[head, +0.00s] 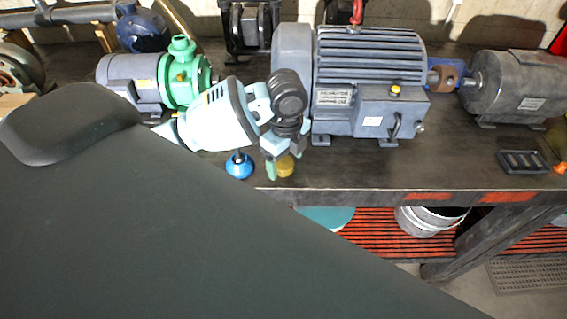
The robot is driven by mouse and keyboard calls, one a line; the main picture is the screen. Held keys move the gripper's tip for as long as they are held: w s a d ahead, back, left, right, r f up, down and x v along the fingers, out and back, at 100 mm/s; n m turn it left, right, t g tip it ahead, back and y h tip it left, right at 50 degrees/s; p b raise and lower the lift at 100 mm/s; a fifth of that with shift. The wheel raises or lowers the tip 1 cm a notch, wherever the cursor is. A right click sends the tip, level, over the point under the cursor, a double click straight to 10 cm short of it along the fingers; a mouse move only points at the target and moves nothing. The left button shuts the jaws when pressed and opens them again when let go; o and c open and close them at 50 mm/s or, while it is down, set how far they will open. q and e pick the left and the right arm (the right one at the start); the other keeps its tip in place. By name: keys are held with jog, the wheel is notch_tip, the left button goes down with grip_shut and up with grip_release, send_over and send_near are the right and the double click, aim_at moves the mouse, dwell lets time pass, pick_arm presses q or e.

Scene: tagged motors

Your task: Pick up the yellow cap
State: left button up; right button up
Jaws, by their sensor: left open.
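A yellow cap (287,167) sits low on the dark workbench (340,177) near its front edge, partly hidden by my left gripper. My left gripper (279,163) points down right at this cap, and its jaws are open. One green fingertip shows just left of the cap; whether it touches the cap I cannot tell. A second small yellow cap-like piece (395,91) sits on top of the large grey-blue motor's terminal box. My right gripper is not in view.
A blue round piece (239,166) stands just left of the gripper. The large motor (370,55) stands close behind it. A green pump (183,80) is at left, a grey motor (515,85) and a black tray (523,161) at right. Bench room is free before the large motor.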

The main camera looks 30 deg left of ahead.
pick_arm(q)
jog(key=shift+f, duration=0.45)
jog(key=c, duration=1)
jog(key=shift+r, duration=0.1)
jog(key=shift+c, duration=0.2)
jog(key=shift+r, duration=0.5)
notch_tip(320, 180, up, 2)
jog(key=shift+r, duration=0.1)
jog(key=s+a, duration=0.1)
jog(key=s, duration=0.6)
jog(key=s+a+r, duration=0.1)
jog(key=s+a, duration=0.1)
jog(key=s, duration=0.6)
jog(key=shift+s+a+r, duration=0.3)
